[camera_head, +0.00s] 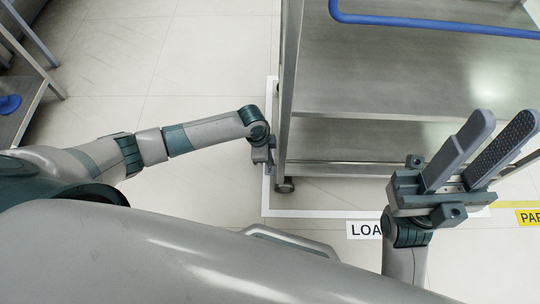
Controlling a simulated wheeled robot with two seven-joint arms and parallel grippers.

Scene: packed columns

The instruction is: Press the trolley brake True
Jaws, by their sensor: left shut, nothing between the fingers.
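The trolley (400,78) is a grey metal cart with stacked shelves and a blue handle rail (430,24). A dark caster (285,185) shows at its near left corner, but I cannot make out the brake lever there. My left gripper (270,170) points down beside the trolley's left corner post, just above and left of the caster. It is shut and empty, small and partly hidden by its own wrist. I cannot tell whether it touches the trolley. My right gripper (503,120) is raised in front of the trolley's right part, with its two fingers apart and nothing between them.
White floor tape (266,200) outlines the trolley's place, with a sign reading "LOA" (365,230) partly covered by my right arm. A yellow label (528,217) lies at the right edge. Another metal table (22,105) stands at the far left. The tiled floor between is clear.

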